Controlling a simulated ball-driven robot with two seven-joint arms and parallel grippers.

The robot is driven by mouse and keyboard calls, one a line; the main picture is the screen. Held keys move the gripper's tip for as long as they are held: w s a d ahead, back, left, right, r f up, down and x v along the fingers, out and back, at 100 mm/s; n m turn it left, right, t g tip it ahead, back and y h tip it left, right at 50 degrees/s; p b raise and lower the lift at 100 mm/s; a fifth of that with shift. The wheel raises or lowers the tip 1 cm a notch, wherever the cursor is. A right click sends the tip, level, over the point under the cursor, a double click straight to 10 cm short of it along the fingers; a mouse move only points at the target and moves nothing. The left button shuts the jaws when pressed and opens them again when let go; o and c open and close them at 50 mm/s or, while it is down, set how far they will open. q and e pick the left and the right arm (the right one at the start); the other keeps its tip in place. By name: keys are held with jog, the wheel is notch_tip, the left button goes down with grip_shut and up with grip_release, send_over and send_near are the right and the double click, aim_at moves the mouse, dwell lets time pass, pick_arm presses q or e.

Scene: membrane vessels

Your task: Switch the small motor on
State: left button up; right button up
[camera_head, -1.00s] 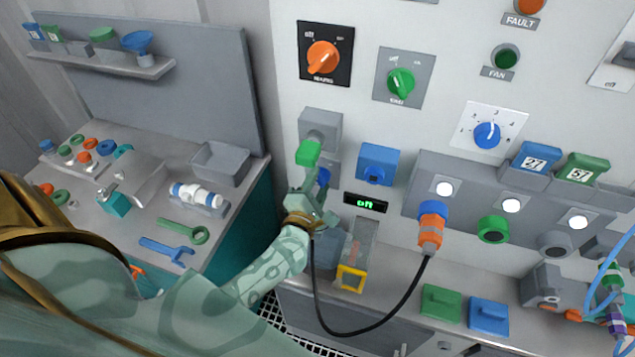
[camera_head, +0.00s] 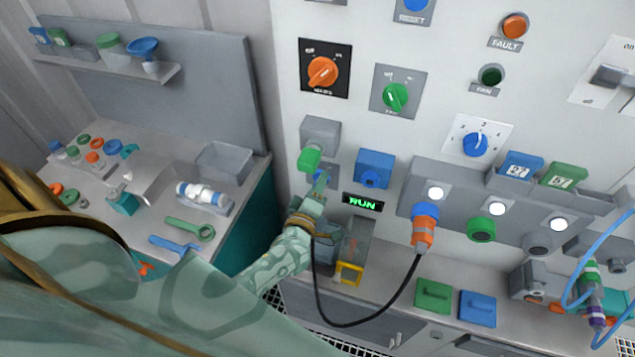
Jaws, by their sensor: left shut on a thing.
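My left gripper (camera_head: 317,186) is at the white wall panel, shut on a small blue part below a grey box (camera_head: 320,133). Its fingers hide most of that part. A green piece (camera_head: 309,160) sticks out of the grey box just above the fingertips. The small display (camera_head: 363,202) to the right of the gripper glows green and reads RUN. A green rotary switch (camera_head: 396,98) on a grey plate and an orange one (camera_head: 322,71) on a black plate are higher up; their small labels are not clear. My right gripper is not in view.
A black cable (camera_head: 370,326) hangs from behind my left gripper to an orange and blue plug (camera_head: 423,228). A yellow-framed clear guard (camera_head: 349,273) stands below right of the gripper. A side bench (camera_head: 150,215) with wrenches and caps is at left.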

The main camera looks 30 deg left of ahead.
pick_arm(q)
jog(key=shift+f+m, duration=0.1)
jog(key=shift+m, duration=0.5)
jog(key=shift+m+p, duration=0.3)
jog(key=o, duration=1)
jog(key=shift+s, duration=0.1)
jog(key=v, duration=1.6)
jog(key=shift+s+b, duration=0.15)
jog(key=shift+b, duration=0.2)
